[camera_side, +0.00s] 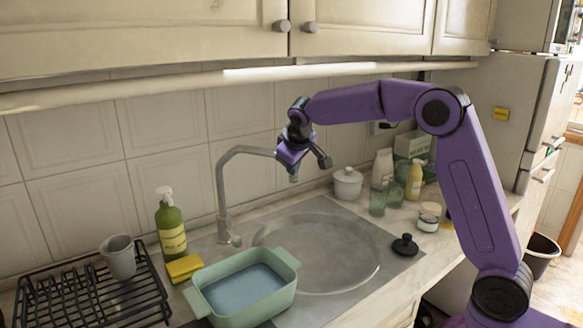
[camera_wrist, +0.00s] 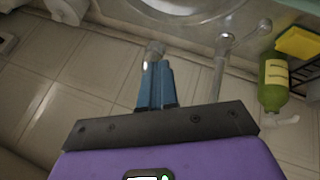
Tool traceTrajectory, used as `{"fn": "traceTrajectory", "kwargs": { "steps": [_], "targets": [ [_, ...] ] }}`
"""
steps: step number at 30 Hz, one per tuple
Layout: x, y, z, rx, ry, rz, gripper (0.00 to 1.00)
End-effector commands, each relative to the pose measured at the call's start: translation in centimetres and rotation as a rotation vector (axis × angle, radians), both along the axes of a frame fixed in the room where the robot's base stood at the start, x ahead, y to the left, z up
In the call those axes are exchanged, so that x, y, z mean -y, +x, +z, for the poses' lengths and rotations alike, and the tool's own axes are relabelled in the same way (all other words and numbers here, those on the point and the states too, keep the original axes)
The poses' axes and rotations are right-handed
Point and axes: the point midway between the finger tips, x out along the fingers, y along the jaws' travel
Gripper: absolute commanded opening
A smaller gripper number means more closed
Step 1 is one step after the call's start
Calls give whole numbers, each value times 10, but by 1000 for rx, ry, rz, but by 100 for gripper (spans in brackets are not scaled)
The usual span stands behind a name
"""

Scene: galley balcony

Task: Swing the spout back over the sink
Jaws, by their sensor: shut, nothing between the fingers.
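The grey faucet (camera_side: 219,185) rises from the counter behind the sink, and its spout (camera_side: 248,150) bends over to the right in the side view. My gripper (camera_side: 291,167) is at the outer end of the spout and hides part of it. In the wrist view the blue fingers (camera_wrist: 156,66) are together and empty, with the grey spout tip (camera_wrist: 156,47) just beyond them. I cannot tell whether they touch. The faucet column (camera_wrist: 218,82) stands to their right there. The round sink basin (camera_side: 340,272) lies below and in front of the spout.
A green basin (camera_side: 210,300) overlaps the sink's left side. A soap bottle (camera_side: 171,228), yellow sponge (camera_side: 184,267) and dish rack (camera_side: 85,302) stand left. Jars and bottles (camera_side: 414,182) stand right, with a black stopper (camera_side: 405,246) near the sink. Cabinets (camera_side: 180,35) hang above.

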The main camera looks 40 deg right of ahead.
Motion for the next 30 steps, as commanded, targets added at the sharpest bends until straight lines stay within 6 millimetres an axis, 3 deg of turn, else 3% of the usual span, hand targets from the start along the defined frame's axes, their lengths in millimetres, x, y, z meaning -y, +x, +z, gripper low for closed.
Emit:
{"fn": "traceTrajectory", "kwargs": {
  "steps": [11, 19, 30],
  "targets": [
    [-1, -2, 0, -2, -1, -2, 0],
    [-27, -30, 5, 0, -1, 4, 0],
    [-29, -72, 65, 4, 2, 0, 0]
  ]
}}
